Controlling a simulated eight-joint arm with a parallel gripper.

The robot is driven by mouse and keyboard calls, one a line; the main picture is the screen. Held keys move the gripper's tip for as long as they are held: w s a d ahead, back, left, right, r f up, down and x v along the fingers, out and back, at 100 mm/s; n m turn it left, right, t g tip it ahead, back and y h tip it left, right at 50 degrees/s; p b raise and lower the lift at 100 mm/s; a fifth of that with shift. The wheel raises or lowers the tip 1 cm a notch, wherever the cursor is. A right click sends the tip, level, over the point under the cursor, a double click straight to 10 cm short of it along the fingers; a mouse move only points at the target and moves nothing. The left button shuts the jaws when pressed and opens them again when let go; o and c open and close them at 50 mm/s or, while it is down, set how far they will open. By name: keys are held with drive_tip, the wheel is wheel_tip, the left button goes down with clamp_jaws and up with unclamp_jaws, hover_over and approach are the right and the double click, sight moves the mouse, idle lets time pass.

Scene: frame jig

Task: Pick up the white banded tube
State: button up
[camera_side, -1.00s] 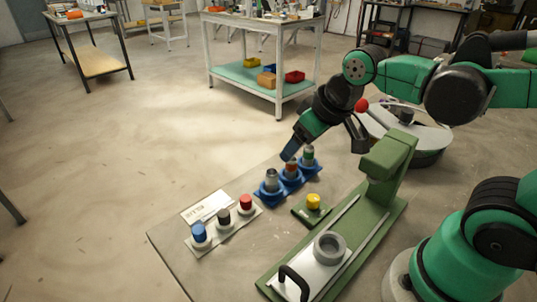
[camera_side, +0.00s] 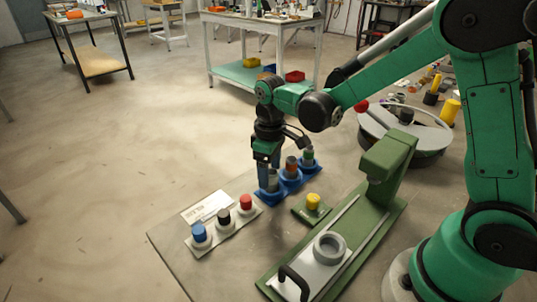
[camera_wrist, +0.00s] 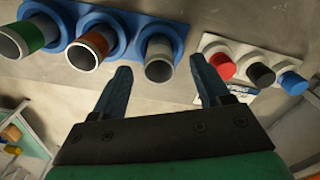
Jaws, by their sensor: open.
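The white banded tube (camera_side: 272,183) stands in the near end of the blue rack (camera_side: 269,197). In the wrist view it is the pale grey-white tube (camera_wrist: 159,58), its open mouth showing. My gripper (camera_side: 266,165) points down just above this tube. In the wrist view my gripper's dark blue fingers (camera_wrist: 162,80) are apart, one on each side of the tube's mouth in the picture, with nothing held. An orange-brown banded tube (camera_wrist: 88,49) and a green banded tube (camera_wrist: 28,36) stand in the same rack. Whether the fingers reach below the tube's rim is unclear.
A plate beside the rack holds blue (camera_side: 199,231), black (camera_side: 224,215) and red (camera_side: 246,202) capped pieces. A yellow knob (camera_side: 313,201) sits on a small green pad. A green press (camera_side: 388,160) with a grey ring (camera_side: 330,247) stands to the right.

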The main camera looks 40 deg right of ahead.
drive_tip(key=shift+f, duration=0.9)
clamp_jaws()
drive_tip(key=shift+r, duration=0.15)
wheel_tip(320, 180, up, 23)
idle(0.4)
